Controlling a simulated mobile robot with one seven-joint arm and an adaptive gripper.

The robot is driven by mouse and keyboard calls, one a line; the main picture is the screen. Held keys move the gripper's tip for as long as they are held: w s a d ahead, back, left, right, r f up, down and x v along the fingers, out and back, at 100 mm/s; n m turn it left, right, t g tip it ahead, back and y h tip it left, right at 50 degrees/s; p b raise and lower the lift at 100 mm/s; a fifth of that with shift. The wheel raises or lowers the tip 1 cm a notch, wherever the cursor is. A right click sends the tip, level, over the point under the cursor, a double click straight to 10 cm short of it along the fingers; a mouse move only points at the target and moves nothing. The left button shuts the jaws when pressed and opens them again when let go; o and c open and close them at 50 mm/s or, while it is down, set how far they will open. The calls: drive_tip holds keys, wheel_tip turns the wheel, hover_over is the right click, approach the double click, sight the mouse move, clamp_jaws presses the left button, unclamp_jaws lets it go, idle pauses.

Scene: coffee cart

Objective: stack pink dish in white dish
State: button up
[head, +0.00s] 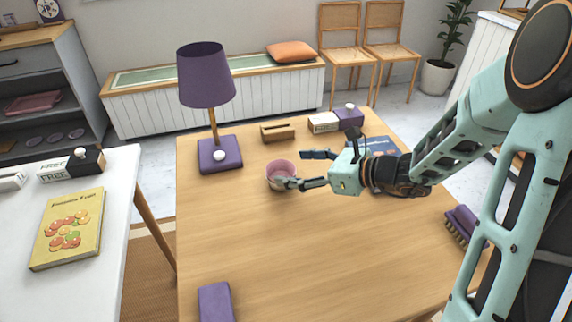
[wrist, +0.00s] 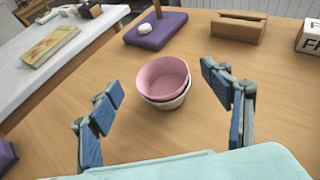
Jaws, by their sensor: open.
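The pink dish (wrist: 164,77) sits nested inside the white dish (wrist: 176,103) on the wooden table, with the white dish's side showing below it in the wrist view. In the head view the pink dish (head: 279,169) also shows, with the white dish (head: 274,187) mostly hidden beneath it. My gripper (head: 316,168) is open, just to the right of the dishes in the head view. In the wrist view my gripper (wrist: 168,108) has its blue-padded fingers spread wide, with the dishes beyond and between them. No contact with the dishes is visible.
A purple lamp (head: 207,88) stands left of the dishes. A wooden holder (head: 277,132) and small boxes (head: 323,122) are behind them. A brush (head: 464,226) lies at the right edge, and a purple object (head: 215,302) at the front. The table's front middle is clear.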

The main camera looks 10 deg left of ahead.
drive_tip(key=p+v, duration=0.1)
drive_tip(key=v, duration=0.7)
drive_tip(key=shift+s+d, duration=0.15)
drive_tip(key=shift+d, duration=0.2)
drive_tip(key=shift+r, duration=0.15)
